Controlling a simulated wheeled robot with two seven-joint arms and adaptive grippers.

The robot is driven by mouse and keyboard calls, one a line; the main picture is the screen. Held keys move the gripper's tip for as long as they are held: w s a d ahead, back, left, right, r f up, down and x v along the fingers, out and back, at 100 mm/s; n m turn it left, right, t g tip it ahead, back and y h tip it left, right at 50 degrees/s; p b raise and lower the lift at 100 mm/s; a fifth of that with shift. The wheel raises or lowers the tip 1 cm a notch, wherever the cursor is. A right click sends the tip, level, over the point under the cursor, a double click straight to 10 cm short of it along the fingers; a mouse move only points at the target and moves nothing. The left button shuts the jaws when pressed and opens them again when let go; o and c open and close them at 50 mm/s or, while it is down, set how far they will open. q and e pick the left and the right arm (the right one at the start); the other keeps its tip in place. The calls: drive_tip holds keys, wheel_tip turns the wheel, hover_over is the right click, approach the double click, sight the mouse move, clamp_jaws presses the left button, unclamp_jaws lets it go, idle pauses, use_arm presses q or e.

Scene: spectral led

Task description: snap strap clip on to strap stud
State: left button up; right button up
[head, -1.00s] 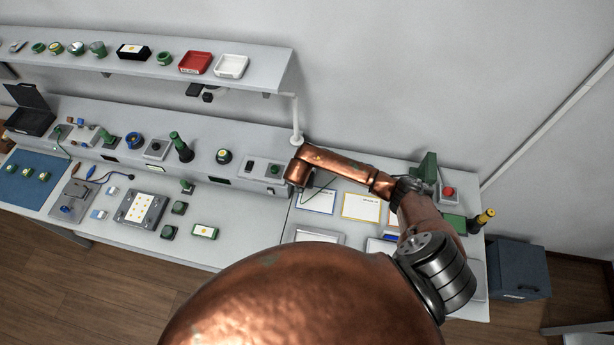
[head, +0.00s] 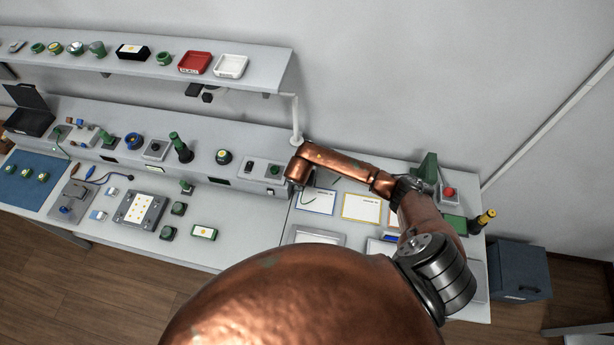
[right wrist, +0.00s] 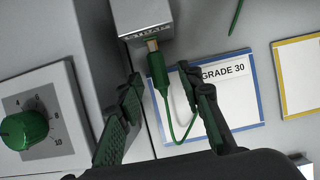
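In the right wrist view a green strap clip (right wrist: 157,68) with a brass-coloured tip meets the lower face of a small grey block (right wrist: 143,20). A thin green cord (right wrist: 172,128) loops down from the clip. I cannot make out a separate strap stud; the contact at the block is small, so I cannot tell whether the clip is fastened. My right gripper (right wrist: 160,78) has its fingers spread on both sides of the clip, with visible gaps. In the head view its copper arm reaches over the bench, and the gripper is largely hidden. My left gripper is not in view.
A green dial knob (right wrist: 25,130) on a white plate stands left of the fingers. A blue-edged card (right wrist: 238,90) marked GRADE 30 and a yellow-edged card (right wrist: 298,75) lie to the right. A raised shelf (head: 270,75) runs behind the bench.

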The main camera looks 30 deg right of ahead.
drive_tip(key=v, duration=1.2)
